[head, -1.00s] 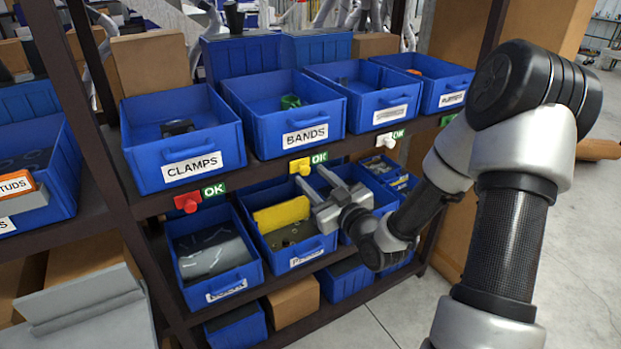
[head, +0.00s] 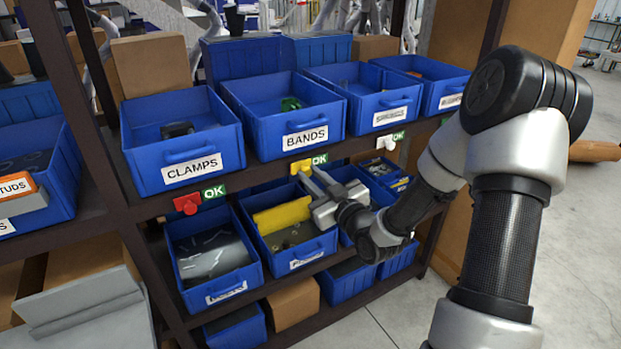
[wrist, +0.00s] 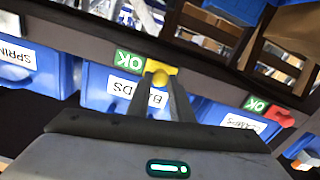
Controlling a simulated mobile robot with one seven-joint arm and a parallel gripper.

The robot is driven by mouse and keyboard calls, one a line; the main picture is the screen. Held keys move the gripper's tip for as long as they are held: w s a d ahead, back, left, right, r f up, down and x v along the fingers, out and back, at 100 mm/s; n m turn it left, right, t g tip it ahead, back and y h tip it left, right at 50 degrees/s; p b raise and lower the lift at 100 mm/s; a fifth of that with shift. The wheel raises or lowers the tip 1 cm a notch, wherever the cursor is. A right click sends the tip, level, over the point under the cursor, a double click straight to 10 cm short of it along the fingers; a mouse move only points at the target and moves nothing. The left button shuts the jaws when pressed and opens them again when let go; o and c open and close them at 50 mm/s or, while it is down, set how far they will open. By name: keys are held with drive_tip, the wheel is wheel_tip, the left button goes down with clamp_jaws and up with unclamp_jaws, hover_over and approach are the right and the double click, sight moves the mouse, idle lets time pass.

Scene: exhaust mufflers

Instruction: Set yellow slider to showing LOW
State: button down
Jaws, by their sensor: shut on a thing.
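The yellow slider (head: 300,166) sits on the shelf edge below the blue BANDS bin (head: 262,122). A green tag (head: 320,158) reading OK shows just to its right. My gripper (head: 306,178) is at the slider from below and right, with its fingers shut on the knob. In the wrist view the yellow slider (wrist: 161,70) is between the fingertips of my gripper (wrist: 161,84), and the green OK tag (wrist: 129,61) appears upside down beside it. No LOW text shows at the yellow slider.
A red slider (head: 187,204) with an OK tag is on the same edge to the left, under the CLAMPS bin (head: 160,150). A white slider (head: 386,142) with an OK tag is to the right. Lower blue bins (head: 275,262) lie beneath my gripper.

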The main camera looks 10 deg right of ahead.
drive_tip(key=w+d+b, duration=0.1)
drive_tip(key=w+d, duration=0.1)
drive_tip(key=d, duration=0.4)
drive_tip(key=c, duration=1.6)
unclamp_jaws()
drive_tip(key=shift+o, duration=0.2)
drive_tip(key=shift+s, duration=0.1)
drive_tip(key=v, duration=1.7)
drive_tip(key=shift+s, duration=0.15)
